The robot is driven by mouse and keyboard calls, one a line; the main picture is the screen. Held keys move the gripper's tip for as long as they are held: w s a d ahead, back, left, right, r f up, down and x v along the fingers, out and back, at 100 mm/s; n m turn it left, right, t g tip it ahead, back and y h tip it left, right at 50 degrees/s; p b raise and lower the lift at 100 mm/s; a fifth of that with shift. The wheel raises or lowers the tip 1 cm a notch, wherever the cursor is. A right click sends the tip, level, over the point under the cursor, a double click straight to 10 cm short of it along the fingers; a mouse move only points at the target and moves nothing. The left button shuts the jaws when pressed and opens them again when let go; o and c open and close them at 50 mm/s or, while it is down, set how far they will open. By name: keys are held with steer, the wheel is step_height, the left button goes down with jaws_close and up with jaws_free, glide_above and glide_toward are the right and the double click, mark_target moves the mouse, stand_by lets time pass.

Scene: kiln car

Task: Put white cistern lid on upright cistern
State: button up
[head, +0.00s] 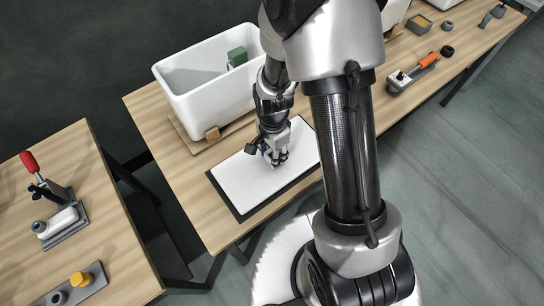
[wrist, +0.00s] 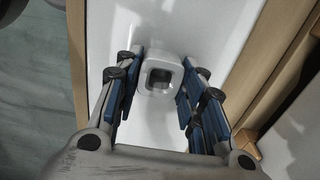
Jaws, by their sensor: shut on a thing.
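The white lid (head: 237,183) is a flat rectangular slab lying at a dark mat (head: 223,196) on the wooden table. In the wrist view, a white raised knob with a square hollow (wrist: 159,76) stands on the lid. My gripper (head: 276,158) is over the lid, pointing down. Its blue-padded fingers (wrist: 160,80) are closed on the knob from both sides. The white cistern (head: 213,100) stands upright behind the lid, its open top facing up. I cannot tell whether the lid touches the mat.
A green block (head: 237,57) shows inside the cistern near its far wall. A separate table on the left holds a red-handled clamp (head: 42,175) and a yellow knob (head: 80,279). An orange-handled tool (head: 428,61) lies farther right.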

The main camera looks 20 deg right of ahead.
steer(key=c, duration=0.6)
steer(key=shift+r+p, duration=0.35)
steer(key=shift+r, duration=0.1)
stand_by(0.4)
steer(key=shift+r+p, duration=1.3)
steer(key=shift+r, duration=0.4)
